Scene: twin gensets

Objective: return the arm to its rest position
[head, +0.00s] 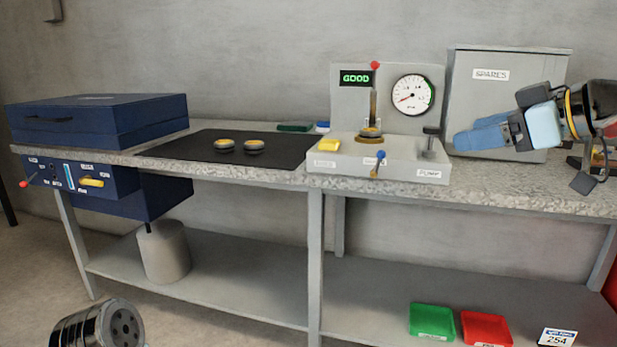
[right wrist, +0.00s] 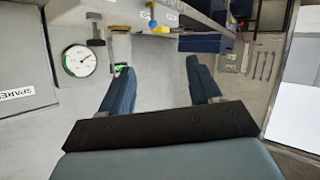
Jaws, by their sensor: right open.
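My right gripper (head: 463,139) is at the right of the head view, above the bench top and in front of the grey SPARES cabinet (head: 472,97). Its blue fingers point left. In the right wrist view the two fingers (right wrist: 160,68) stand wide apart, with nothing between them, so it is open and empty. The gauge and the bench edge show beyond the fingers there. My left gripper does not show in either view.
The test stand (head: 360,160), with its gauge (head: 411,95) and lit GOOD display (head: 357,78), stands left of the gripper. A black mat (head: 190,148) holds two round parts. A blue case (head: 100,115) lies at left. Green (head: 432,320) and red (head: 486,328) trays sit on the lower shelf.

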